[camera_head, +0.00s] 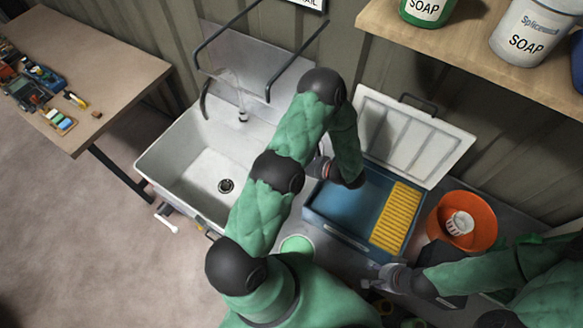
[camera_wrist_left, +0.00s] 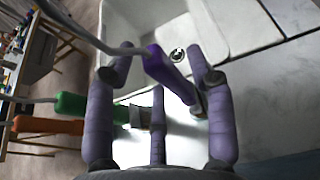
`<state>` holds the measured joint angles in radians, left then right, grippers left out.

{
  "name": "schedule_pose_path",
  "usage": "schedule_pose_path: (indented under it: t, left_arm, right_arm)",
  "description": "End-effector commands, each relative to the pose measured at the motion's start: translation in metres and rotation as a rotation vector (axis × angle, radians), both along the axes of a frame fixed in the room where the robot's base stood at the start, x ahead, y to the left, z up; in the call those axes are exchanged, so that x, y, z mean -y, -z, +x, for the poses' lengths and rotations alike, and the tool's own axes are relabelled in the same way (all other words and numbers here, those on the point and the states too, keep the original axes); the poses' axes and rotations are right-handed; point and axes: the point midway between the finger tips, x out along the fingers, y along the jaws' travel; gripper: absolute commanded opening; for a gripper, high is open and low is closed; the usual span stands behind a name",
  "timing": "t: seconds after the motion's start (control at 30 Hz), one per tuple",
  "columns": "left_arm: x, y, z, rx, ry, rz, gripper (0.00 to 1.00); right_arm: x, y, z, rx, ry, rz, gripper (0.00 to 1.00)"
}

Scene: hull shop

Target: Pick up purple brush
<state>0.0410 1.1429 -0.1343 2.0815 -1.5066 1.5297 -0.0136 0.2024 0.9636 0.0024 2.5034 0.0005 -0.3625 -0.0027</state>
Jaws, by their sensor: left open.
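The purple brush (camera_wrist_left: 174,76) shows in the left wrist view as a purple handle slanting down to the right, with a grey rod running to the upper left. I cannot make it out in the head view. My left gripper (camera_wrist_left: 160,72) is open, its fingers spread on both sides of the purple handle; contact is not clear. In the head view its fingers are mostly hidden by my left arm. A green handle (camera_wrist_left: 92,108) and an orange handle (camera_wrist_left: 47,125) lie to the left. My right gripper (camera_head: 388,279) is by the blue tray's front right corner; its jaw opening is unclear.
A white sink (camera_head: 190,165) stands left of my left arm. A blue tray (camera_head: 345,205) with a yellow ribbed insert (camera_head: 396,218) is to its right. An orange bowl (camera_head: 480,225) stands farther right. A wooden shelf (camera_head: 460,62) with soap buckets overhangs the back right.

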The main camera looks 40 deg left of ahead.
Motion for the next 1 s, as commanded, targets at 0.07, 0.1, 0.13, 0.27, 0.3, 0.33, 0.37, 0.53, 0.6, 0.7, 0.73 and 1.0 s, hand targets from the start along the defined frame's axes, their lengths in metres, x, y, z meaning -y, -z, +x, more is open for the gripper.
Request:
schedule_pose_path:
  t: [0.07,0.1,0.13,0.27,0.3,0.33,0.37,0.53,0.6,0.7,0.73,1.0]
  left_arm:
    - [-0.002,0.001,0.000,0.001,0.000,0.000,0.54]
    - [-0.002,0.001,0.000,0.001,0.001,0.000,0.54]
    - [-0.002,0.001,0.000,0.001,0.001,0.000,0.54]
    - [-0.001,0.001,0.000,0.000,0.001,0.000,0.49]
    - [-0.001,0.001,0.000,0.000,0.001,0.000,0.37]
    - [-0.001,0.001,0.000,0.000,0.001,0.000,0.29]
    - [-0.001,0.001,0.000,0.000,0.001,0.000,0.20]
    - [-0.001,0.001,0.000,0.000,0.000,0.000,0.00]
    - [-0.001,0.001,0.000,0.000,0.000,0.000,0.00]
    - [-0.001,0.001,0.000,0.000,0.000,0.000,0.00]
    - [-0.001,0.001,0.000,0.000,0.000,0.000,0.00]
    - [-0.001,-0.029,0.001,0.004,0.001,0.000,0.00]
  right_arm:
    - [0.000,0.000,0.000,0.000,0.000,0.000,0.40]
    - [0.000,0.000,0.000,0.000,0.000,0.000,0.40]
    - [0.000,0.000,0.000,0.000,0.000,0.000,0.40]
    - [0.000,0.000,0.000,0.000,0.000,0.000,0.40]
    - [0.000,0.000,0.000,0.000,0.000,0.000,0.40]
    - [0.000,0.000,0.000,0.000,0.000,0.000,0.40]
    - [0.000,0.000,0.000,0.000,0.000,0.000,0.40]
    - [0.000,0.000,0.000,0.000,0.000,0.000,0.40]
    - [0.000,0.000,0.000,0.000,0.000,0.000,0.40]
    - [0.000,0.000,0.000,0.000,0.000,0.000,0.40]
    - [0.000,0.000,0.000,0.000,0.000,0.000,0.40]
    - [0.000,-0.015,0.000,0.000,0.000,0.000,0.40]
